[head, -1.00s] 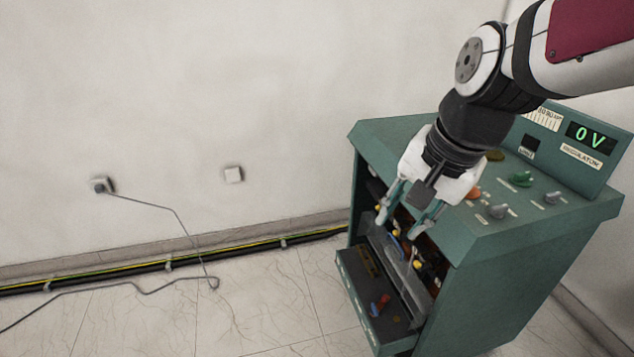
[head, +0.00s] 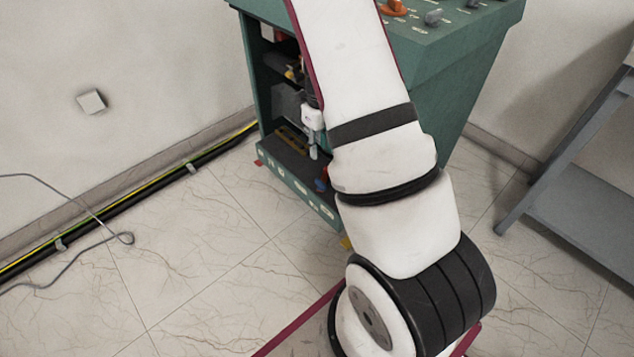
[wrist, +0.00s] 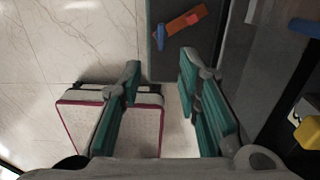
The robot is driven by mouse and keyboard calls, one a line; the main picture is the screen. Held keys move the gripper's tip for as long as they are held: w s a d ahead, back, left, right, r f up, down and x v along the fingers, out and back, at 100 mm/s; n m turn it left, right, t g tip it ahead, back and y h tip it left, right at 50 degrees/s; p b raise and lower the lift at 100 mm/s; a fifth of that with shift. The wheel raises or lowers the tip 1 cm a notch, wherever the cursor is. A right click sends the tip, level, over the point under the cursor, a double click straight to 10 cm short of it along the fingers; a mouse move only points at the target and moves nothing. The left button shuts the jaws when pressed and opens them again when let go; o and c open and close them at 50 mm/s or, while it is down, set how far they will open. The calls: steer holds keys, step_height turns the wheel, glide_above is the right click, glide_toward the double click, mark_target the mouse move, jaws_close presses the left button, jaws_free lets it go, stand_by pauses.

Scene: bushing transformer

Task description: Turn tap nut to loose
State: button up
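I cannot clearly pick out the tap nut in either current view. The green cabinet (head: 470,60) stands at the top of the head view, with its open front facing left. My gripper (wrist: 160,72) is open and empty in the wrist view, its two teal fingers spread apart. In the head view my arm hides most of the gripper, which is low at the cabinet's open front. A yellow part (wrist: 308,130) and a blue bar (wrist: 305,28) show at the right of the wrist view, apart from the fingers.
A grey table (head: 580,185) stands at the right. Cables run along the left wall; the tiled floor at left is mostly clear.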

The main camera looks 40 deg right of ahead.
mark_target(321, 182)
step_height(321, 182, down, 14)
steer(key=b, duration=0.4)
steer(key=shift+d+b, duration=0.1)
steer(key=shift+b, duration=0.2)
jaws_close()
